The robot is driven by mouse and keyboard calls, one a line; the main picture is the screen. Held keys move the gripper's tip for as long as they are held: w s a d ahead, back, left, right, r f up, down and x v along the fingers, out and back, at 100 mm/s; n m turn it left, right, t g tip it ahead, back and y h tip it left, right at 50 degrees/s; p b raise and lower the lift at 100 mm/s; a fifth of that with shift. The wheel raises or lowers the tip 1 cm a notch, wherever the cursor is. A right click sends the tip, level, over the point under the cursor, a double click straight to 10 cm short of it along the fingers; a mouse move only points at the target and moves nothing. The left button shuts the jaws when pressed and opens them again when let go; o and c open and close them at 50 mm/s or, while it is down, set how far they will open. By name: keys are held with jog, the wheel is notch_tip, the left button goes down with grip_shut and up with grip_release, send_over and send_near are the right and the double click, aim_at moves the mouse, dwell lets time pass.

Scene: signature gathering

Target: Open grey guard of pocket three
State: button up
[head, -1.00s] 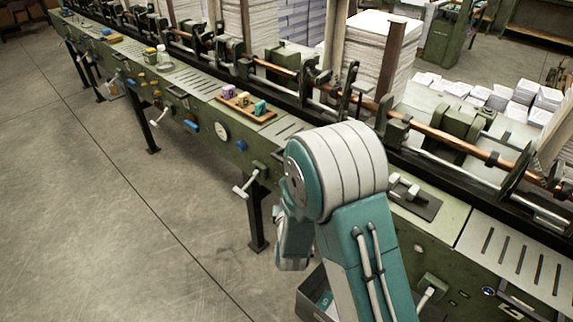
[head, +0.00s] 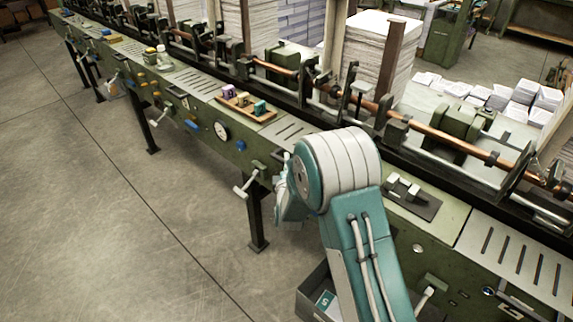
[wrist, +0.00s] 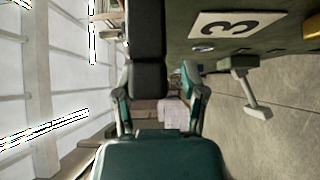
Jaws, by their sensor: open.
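In the wrist view, a pale plate with a black 3 (wrist: 228,26) is on the green machine face at the upper right, turned sideways. A dark grey block (wrist: 146,40) comes down from the top edge, in front of part of the left finger. It may be the grey guard; I cannot tell for certain. My gripper (wrist: 160,92) is open, its two teal fingers apart. The block's lower end lies between them in the picture; contact cannot be told. In the head view my arm hides most of the gripper and pocket three.
A T-shaped handle (wrist: 246,86) sticks out beside the plate; it also shows in the head view (head: 248,182). An open grey bin (head: 312,284) stands below my arm. A wooden tray (head: 248,108) with small coloured blocks sits on the machine top. The floor at left is clear.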

grip_shut()
jog(key=shift+r, duration=0.35)
